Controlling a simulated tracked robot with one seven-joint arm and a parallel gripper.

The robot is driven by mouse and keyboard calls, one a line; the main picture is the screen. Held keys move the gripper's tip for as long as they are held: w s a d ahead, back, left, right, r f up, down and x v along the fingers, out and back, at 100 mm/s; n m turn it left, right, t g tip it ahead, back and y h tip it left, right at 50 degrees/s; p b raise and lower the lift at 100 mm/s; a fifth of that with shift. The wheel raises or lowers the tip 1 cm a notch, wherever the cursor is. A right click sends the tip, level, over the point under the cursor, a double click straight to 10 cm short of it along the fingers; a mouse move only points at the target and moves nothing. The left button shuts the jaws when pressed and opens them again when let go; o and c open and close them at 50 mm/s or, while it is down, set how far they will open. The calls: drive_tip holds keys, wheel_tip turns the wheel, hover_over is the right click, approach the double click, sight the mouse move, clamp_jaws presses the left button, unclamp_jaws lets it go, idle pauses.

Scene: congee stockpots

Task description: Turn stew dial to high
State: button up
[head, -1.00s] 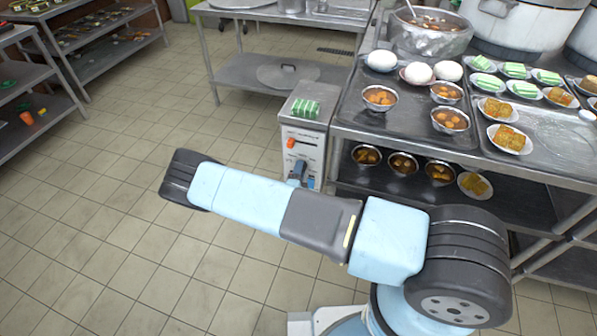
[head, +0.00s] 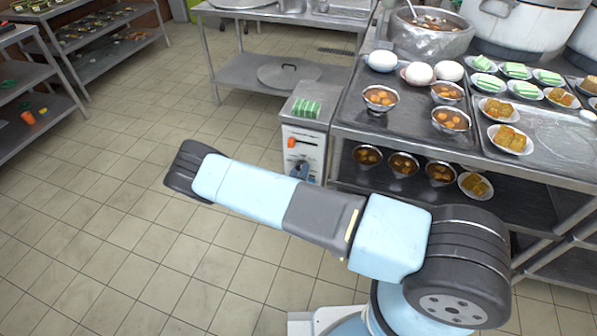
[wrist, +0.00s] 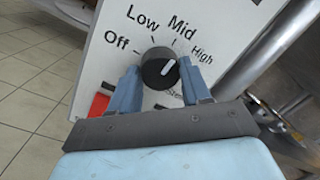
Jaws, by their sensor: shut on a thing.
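The stew dial (wrist: 160,67) is a round black knob with a white pointer line on a white panel (wrist: 95,75) in the wrist view. Off, Low, Mid and High labels run around it from left to right. The white line slants to the upper right, roughly between Mid and High. My gripper (wrist: 162,78) has one blue finger on each side of the knob and is shut on it. In the head view the white control box (head: 302,142) stands at the counter's left end.
A red part (wrist: 98,104) is left of the dial. The steel counter (head: 355,120) with bowls is at right. Open tiled floor (head: 110,190) lies left.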

drive_tip(key=m, duration=0.8)
drive_tip(key=shift+a+f+m+g+h, duration=0.1)
drive_tip(key=shift+a+m+g+h, duration=0.05)
drive_tip(key=shift+m+g+h, duration=0.25)
drive_tip(key=shift+m, duration=0.3)
drive_tip(key=o, duration=1.1)
drive_tip(key=shift+w, duration=0.1)
drive_tip(key=shift+c, duration=0.2)
drive_tip(key=v, duration=1.3)
drive_tip(key=shift+s+a, duration=0.3)
